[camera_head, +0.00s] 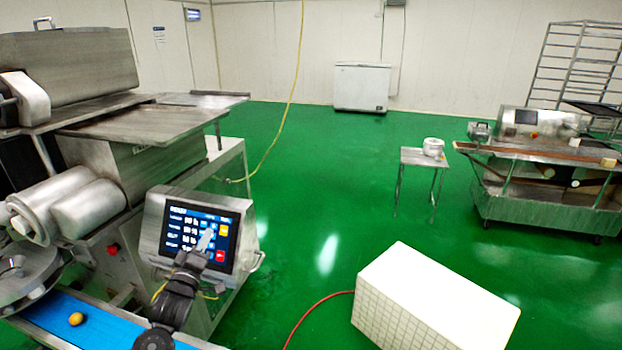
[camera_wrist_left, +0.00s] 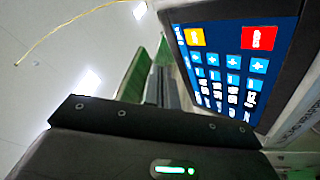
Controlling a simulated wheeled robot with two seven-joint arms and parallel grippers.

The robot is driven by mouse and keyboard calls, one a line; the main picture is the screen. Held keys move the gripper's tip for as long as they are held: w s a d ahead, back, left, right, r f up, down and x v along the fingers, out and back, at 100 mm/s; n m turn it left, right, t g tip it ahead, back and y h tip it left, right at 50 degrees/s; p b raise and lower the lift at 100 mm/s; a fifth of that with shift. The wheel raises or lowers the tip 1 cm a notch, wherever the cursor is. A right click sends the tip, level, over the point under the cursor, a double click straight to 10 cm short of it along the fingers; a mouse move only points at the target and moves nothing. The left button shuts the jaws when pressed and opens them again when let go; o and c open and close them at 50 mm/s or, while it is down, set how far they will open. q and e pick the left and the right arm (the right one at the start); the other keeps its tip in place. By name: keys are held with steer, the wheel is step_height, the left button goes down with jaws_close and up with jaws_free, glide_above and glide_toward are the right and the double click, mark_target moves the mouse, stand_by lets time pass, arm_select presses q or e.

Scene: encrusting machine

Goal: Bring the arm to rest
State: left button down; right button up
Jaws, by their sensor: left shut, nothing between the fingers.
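My left gripper (camera_head: 207,238) reaches up from the bottom in the head view, in front of the touch screen (camera_head: 196,232) of the encrusting machine. Its fingers are shut with nothing between them, and their tips overlap the screen's right half. I cannot tell whether they touch it. In the left wrist view the screen (camera_wrist_left: 225,75) fills the upper right, tilted, with yellow and red buttons and rows of blue ones. The dark wrist housing (camera_wrist_left: 150,145) crosses the bottom. My right gripper is not in view.
The machine's steel body (camera_head: 130,155) stands on the left. A blue conveyor belt (camera_head: 105,325) below it carries a round yellow-brown ball (camera_head: 76,319). A white box (camera_head: 435,300) stands at the lower right. Open green floor (camera_head: 330,190) lies beyond.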

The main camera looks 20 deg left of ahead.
arm_select(q)
steer(key=s+d+f+m+g+h, duration=0.1)
steer(key=s+d+f+m+g, duration=0.3)
steer(key=s+d+f, duration=0.3)
steer(key=s+d+f+m+g+h, duration=0.1)
steer(key=s+d+f+m+g, duration=0.2)
steer(key=s+d+f+g, duration=0.5)
steer(key=s+d+f+m+g+h, duration=0.1)
steer(key=s+d+f+m+g, duration=0.15)
steer(key=s, duration=0.35)
steer(key=s+d+f+m+g, duration=0.1)
steer(key=s+f+m, duration=0.15)
steer(key=s, duration=0.25)
steer(key=s+d+f+m+g+h, duration=0.1)
steer(key=s+d+m, duration=0.15)
steer(key=s, duration=0.35)
step_height(320, 180, down, 31)
steer(key=s+g+b, duration=0.2)
steer(key=b, duration=0.4)
steer(key=s+a+f+b, duration=0.1)
steer(key=s+f+b, duration=0.1)
steer(key=s+f, duration=0.6)
steer(key=s+a+f+b, duration=0.2)
steer(key=s+f, duration=0.6)
steer(key=f, duration=0.6)
steer(key=shift+s+f+m+g+b, duration=0.25)
steer(key=shift+s+m+g+b, duration=0.2)
steer(key=shift+b, duration=0.25)
